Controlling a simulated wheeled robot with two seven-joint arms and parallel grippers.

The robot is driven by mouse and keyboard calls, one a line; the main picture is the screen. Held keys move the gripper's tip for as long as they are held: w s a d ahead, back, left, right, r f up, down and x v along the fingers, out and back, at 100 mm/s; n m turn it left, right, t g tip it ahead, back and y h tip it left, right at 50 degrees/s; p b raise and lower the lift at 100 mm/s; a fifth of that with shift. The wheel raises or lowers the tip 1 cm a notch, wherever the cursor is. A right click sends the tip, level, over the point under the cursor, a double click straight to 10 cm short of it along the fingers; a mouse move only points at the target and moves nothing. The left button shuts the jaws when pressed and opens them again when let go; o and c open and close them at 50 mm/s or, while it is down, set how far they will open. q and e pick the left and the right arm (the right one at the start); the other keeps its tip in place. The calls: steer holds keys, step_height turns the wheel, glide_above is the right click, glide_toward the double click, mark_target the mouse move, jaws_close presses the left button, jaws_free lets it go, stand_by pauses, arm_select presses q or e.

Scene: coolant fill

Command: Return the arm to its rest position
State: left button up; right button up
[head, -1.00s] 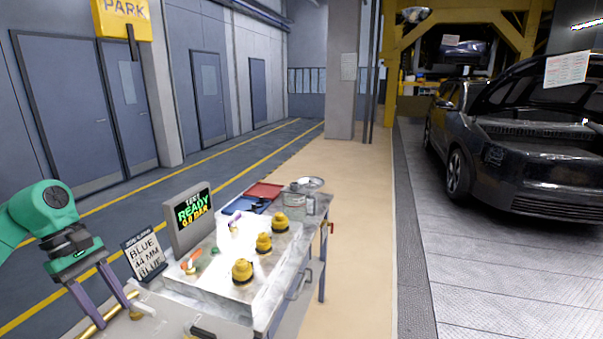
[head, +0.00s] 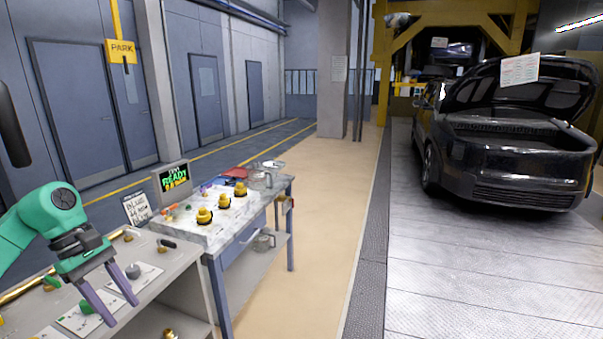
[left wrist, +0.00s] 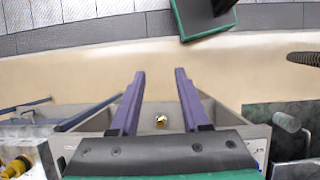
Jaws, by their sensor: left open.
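My left arm is green and comes in from the left in the head view. Its gripper (head: 122,305) has two purple fingers, spread apart with nothing between them, above the front edge of the grey bench (head: 190,262). In the left wrist view the same open fingers (left wrist: 159,98) point out over the tan floor, with a small brass piece (left wrist: 161,121) below and between them. My right gripper is not in view.
The tan floor (head: 325,200) between is clear.

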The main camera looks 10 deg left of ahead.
arm_select(q)
steer(key=w+d+f+n+t+h, duration=0.65)
steer(key=w+d+f+n, duration=0.45)
steer(key=w+d, duration=0.25)
steer(key=w+a+f+n+t+y, duration=0.1)
steer(key=a+f+n+t+y, duration=0.15)
steer(key=f+n, duration=0.75)
steer(key=w+a+f+n+t+y, duration=0.15)
steer(key=f+n+t, duration=0.25)
steer(key=f+n, duration=0.6)
steer(key=s+a+f+n+g+y, duration=0.3)
steer(key=s+f+n+y, duration=0.3)
steer(key=s+f+n, duration=0.85)
steer(key=s+d+f+n+g, duration=0.2)
steer(key=s+f, duration=0.3)
steer(key=s, duration=0.5)
steer(key=s+d+f+n+g, duration=0.1)
steer(key=s+f+n+g, duration=0.2)
steer(key=s, duration=0.7)
steer(key=s+d+f+n+g+y, duration=0.1)
steer(key=s+d+f+n+g, duration=0.1)
steer(key=s+f, duration=0.5)
steer(key=s+n+g, duration=0.1)
steer(key=s, duration=0.2)
steer(key=shift+s+d+f, duration=0.25)
steer(key=shift+s+d, duration=0.1)
steer(key=shift+s, duration=0.05)
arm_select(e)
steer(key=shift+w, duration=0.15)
